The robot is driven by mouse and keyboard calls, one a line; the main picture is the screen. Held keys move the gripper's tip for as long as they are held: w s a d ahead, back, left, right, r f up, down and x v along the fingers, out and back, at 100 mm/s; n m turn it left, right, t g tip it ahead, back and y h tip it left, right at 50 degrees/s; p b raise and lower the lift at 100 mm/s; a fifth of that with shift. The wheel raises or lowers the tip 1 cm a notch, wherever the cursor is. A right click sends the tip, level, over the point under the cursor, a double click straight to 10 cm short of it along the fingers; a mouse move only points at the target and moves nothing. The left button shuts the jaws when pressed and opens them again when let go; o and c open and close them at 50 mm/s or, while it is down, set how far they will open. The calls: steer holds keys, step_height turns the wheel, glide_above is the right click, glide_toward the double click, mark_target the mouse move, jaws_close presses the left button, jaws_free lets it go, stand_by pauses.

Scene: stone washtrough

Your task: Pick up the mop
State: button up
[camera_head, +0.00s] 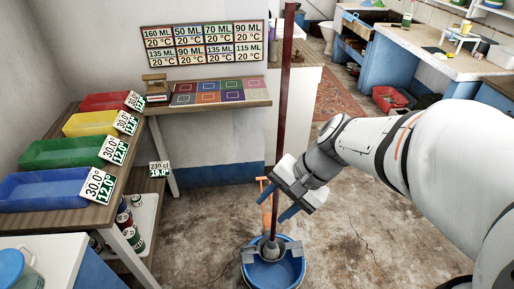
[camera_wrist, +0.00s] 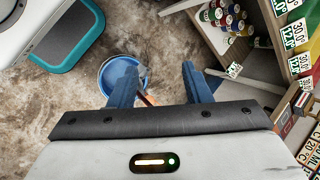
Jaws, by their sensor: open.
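The mop (camera_head: 285,90) stands nearly upright. Its long dark red handle rises from a blue bucket (camera_head: 296,268), and its grey lower end sits inside. My gripper (camera_head: 277,202) is open low beside the handle, its blue fingers pointing down and left above the bucket. In the wrist view my gripper (camera_wrist: 160,85) has its fingers apart, with a short reddish-brown piece between their bases, perhaps the handle. The head view does not settle whether the handle lies between the fingers. The bucket (camera_wrist: 106,78) shows behind the left finger.
A wooden shelf (camera_head: 130,180) with coloured bins stands at left, bottles below. A small table (camera_head: 255,98) with coloured squares is against the wall behind the mop. An orange handle (camera_head: 265,186) rises by the bucket. Stained floor (camera_head: 345,225) is clear to the right.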

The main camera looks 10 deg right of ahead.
steer(key=w+a+f+m+t+y+b, duration=0.2)
steer(key=w+m+y, duration=0.2)
steer(key=w+m, duration=0.15)
steer(key=m+t+b, duration=0.4)
steer(key=m+t, duration=0.8)
steer(key=m, duration=0.4)
glide_toward(281, 133)
steer(key=w, duration=0.4)
steer(key=x, duration=0.5)
steer(key=a+f+x, duration=0.1)
steer(key=x, duration=0.1)
steer(key=shift+s+a, duration=0.2)
jaws_close()
